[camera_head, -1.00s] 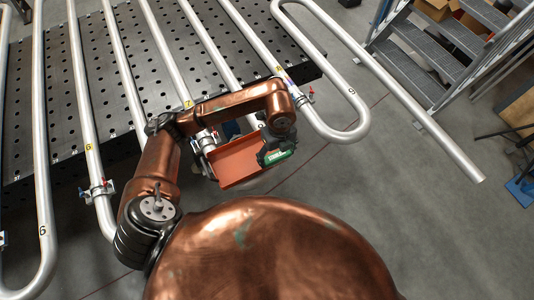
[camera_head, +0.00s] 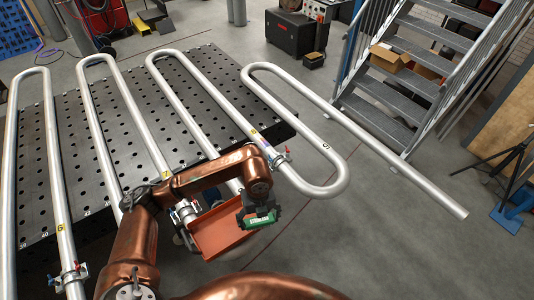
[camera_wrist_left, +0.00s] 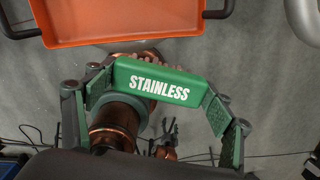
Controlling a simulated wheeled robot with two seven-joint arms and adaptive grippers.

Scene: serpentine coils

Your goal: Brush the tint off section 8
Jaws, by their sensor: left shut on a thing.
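My left gripper (camera_head: 257,208) is shut on a green brush marked STAINLESS (camera_head: 259,219). In the left wrist view the brush (camera_wrist_left: 160,82) lies across between the two fingers, its bristles partly visible along the far edge. The brush is beside the right end of an orange tray (camera_head: 212,240), apart from the pipe.
Serpentine silver pipes lie over a perforated black table (camera_head: 115,125). The section 9 bend (camera_head: 325,188) juts out over the floor to the right. Metal stairs (camera_head: 400,85) stand at the back right. Grey floor (camera_head: 400,245) is open at lower right.

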